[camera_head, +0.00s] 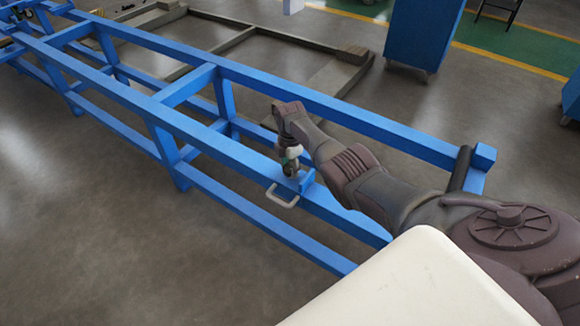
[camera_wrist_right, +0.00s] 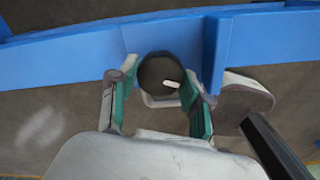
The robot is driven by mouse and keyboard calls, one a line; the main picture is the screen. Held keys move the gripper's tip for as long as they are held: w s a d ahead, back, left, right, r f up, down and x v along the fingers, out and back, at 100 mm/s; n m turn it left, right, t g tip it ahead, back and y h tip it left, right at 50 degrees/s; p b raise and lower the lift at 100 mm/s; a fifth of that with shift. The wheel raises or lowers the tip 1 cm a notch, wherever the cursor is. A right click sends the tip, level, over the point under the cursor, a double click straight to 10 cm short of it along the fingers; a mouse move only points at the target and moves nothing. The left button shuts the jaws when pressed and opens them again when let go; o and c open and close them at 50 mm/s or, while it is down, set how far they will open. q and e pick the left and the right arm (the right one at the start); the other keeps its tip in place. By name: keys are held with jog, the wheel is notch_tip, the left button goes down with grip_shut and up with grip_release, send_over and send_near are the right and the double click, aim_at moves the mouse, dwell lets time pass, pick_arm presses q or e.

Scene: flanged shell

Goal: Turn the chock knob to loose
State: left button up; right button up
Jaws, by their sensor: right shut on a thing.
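The chock knob (camera_wrist_right: 156,72) is dark and round with a short white pointer mark, seen from above in the right wrist view. The mark points down and right in that view. My right gripper (camera_wrist_right: 160,86) has its green-padded fingers on either side of the knob and is shut on it. In the head view, my right gripper (camera_head: 291,166) points down at the small blue chock (camera_head: 306,181) on the frame's near rail. Its fingers hide most of the knob there. My left gripper is not in view.
A grey metal handle (camera_head: 282,197) sticks out from the chock on the near side. The long blue frame (camera_head: 190,130) has open gaps between its rails. A dark roller (camera_head: 460,168) sits at its right end. A blue cabinet (camera_head: 424,35) stands behind on open floor.

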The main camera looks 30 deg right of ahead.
aim_at(290, 168)
dwell(0.4)
jog(key=o, duration=1.2)
jog(key=shift+c, duration=0.2)
notch_tip(290, 168, up, 12)
